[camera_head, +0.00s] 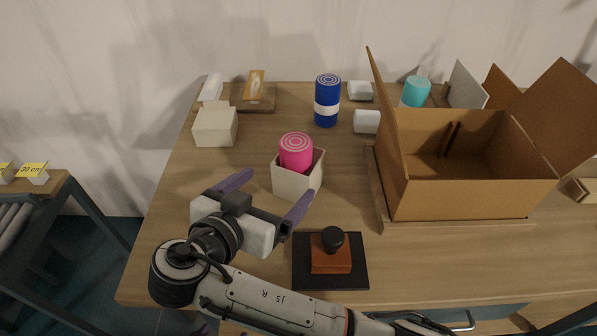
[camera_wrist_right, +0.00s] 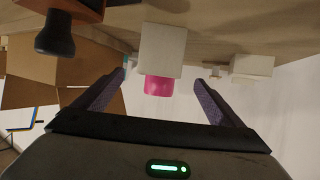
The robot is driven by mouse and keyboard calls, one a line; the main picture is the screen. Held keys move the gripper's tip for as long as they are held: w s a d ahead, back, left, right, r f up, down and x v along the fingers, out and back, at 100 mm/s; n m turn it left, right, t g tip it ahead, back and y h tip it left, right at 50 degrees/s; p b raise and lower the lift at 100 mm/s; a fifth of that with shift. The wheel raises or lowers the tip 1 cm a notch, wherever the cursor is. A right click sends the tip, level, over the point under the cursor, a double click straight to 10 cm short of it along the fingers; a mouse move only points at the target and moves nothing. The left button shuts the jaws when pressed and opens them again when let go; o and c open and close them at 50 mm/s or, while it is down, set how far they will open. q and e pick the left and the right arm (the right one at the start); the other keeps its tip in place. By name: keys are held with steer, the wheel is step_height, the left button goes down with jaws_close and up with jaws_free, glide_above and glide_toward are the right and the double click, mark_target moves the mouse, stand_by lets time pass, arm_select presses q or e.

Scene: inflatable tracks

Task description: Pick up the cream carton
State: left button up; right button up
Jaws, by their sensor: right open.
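A cream carton (camera_head: 289,185) stands upright on the table with a pink roll (camera_head: 296,150) sticking out of its top. In the right wrist view the picture is upside down, and the carton (camera_wrist_right: 163,48) and pink roll (camera_wrist_right: 159,87) are near the middle. My right gripper (camera_head: 273,188) is open, its purple fingers pointing toward the carton from the near left. The wrist view shows the carton between the finger lines and ahead of the tips, with nothing gripped. A second, closed-looking cream box (camera_head: 215,127) stands farther back left. A small purple tip, perhaps my left gripper's, shows at the bottom edge.
A black mat (camera_head: 301,278) with a brown block and dark knob (camera_head: 332,260) lies right of my right gripper. A large open cardboard box (camera_head: 470,200) stands to the right. A blue roll (camera_head: 327,88) and small white blocks stand behind. The table's left front is clear.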

mark_target(297, 168)
steer(key=x, duration=1.1)
steer(key=shift+w+d+f, duration=0.1)
steer(key=shift+f, duration=0.35)
steer(key=c, duration=1.1)
steer(key=shift+r, duration=0.1)
steer(key=shift+c, duration=0.2)
